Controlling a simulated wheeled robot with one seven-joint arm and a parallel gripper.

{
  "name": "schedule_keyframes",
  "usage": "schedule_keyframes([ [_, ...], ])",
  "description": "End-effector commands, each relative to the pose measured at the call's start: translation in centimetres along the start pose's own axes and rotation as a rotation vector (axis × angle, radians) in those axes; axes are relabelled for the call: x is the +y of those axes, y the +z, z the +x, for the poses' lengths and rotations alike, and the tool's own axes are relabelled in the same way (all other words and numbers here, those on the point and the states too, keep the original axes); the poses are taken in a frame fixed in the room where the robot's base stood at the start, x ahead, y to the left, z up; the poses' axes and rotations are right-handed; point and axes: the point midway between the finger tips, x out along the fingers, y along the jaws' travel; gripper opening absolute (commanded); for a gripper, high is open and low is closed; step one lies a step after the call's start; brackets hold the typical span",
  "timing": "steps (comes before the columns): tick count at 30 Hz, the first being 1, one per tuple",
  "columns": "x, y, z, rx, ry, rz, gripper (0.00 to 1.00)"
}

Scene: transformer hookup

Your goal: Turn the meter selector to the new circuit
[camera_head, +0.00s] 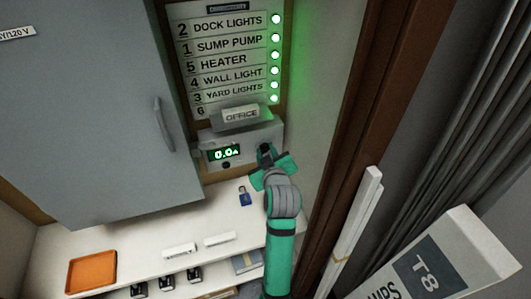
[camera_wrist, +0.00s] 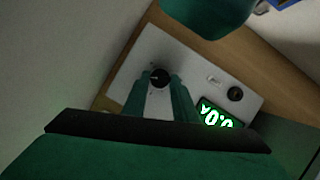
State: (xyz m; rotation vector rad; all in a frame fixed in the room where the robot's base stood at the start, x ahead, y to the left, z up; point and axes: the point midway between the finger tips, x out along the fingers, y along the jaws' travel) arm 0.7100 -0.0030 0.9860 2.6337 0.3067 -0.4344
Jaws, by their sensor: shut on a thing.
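The meter (camera_head: 211,163) is a pale box on the wall under the label board, and its green display (camera_head: 223,152) reads 0.0 A. In the wrist view the meter face (camera_wrist: 150,48) is tilted, with the lit display (camera_wrist: 217,114) at lower right. The selector (camera_wrist: 160,76) is a round black knob with a light pointer mark. My gripper (camera_wrist: 159,88) is shut on the selector, one green finger on each side. In the head view my gripper (camera_head: 266,158) is at the meter's right end and covers most of the selector.
A second black knob (camera_wrist: 235,93) sits beside the display. Above the meter is a label board (camera_head: 230,60) with green lamps and a hanging OFFICE tag (camera_head: 240,114). A grey cabinet (camera_head: 85,110) stands left. A blue padlock (camera_head: 244,197) and orange tray (camera_head: 91,272) lie on the white shelf.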

Motion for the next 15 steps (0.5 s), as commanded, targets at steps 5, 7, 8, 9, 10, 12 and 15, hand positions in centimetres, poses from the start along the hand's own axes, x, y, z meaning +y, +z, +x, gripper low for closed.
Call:
schedule_keyframes([
  [5, 0.15, 0.07, 0.05, -0.002, -0.06, 0.139, 0.03],
  [7, 0.19, 0.08, 0.06, -0.002, -0.079, 0.187, 0.03],
  [8, 0.19, 0.1, 0.06, -0.002, -0.088, 0.206, 0.03],
  [9, 0.23, 0.13, 0.06, -0.003, -0.097, 0.23, 0.03],
  [10, 0.24, 0.14, 0.06, -0.002, -0.105, 0.246, 0.03],
  [12, 0.29, 0.15, 0.06, -0.002, -0.118, 0.282, 0.03],
  [15, 0.28, 0.15, 0.07, -0.002, -0.136, 0.322, 0.03],
])
